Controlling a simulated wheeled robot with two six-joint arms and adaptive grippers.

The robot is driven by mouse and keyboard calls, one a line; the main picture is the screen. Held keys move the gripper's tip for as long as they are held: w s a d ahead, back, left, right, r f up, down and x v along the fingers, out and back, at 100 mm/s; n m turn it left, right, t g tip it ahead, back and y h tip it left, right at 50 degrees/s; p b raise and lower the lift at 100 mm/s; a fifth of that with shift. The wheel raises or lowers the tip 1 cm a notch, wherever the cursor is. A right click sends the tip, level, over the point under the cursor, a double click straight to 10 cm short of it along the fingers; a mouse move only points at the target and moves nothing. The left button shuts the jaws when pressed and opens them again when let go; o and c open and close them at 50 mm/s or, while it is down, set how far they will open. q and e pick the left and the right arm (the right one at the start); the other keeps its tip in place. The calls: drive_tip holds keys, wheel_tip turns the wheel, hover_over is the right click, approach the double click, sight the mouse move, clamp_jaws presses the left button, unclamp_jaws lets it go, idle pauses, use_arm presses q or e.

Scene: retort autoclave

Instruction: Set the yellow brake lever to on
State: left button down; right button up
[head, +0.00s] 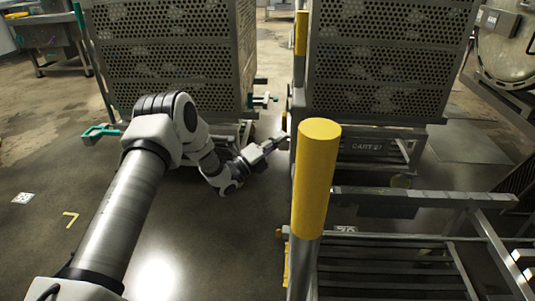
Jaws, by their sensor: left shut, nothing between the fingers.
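My left gripper (276,143) reaches from the left to the middle of the view, low between the two perforated carts. Its fingers are shut and empty, and the tip points right, close to the edge of the right cart's frame. I cannot tell whether it touches anything. I cannot clearly make out the yellow brake lever. A narrow yellow piece (286,263) shows low beside the front post, mostly hidden, and I cannot tell what it is. My right gripper is not in view.
A thick yellow-topped post (315,180) stands in front, right of my gripper. The left cart (175,50) has teal handles (100,132) low down. The right cart (385,60) bears a "CART 27" plate (367,146). An empty roller frame (390,270) lies front right.

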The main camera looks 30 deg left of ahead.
sight(284, 127)
use_arm(q)
drive_tip(key=shift+w+a+r, duration=0.3)
drive_tip(key=shift+w, duration=0.2)
drive_tip(key=shift+w+a+r, duration=0.25)
drive_tip(key=shift+w, duration=0.25)
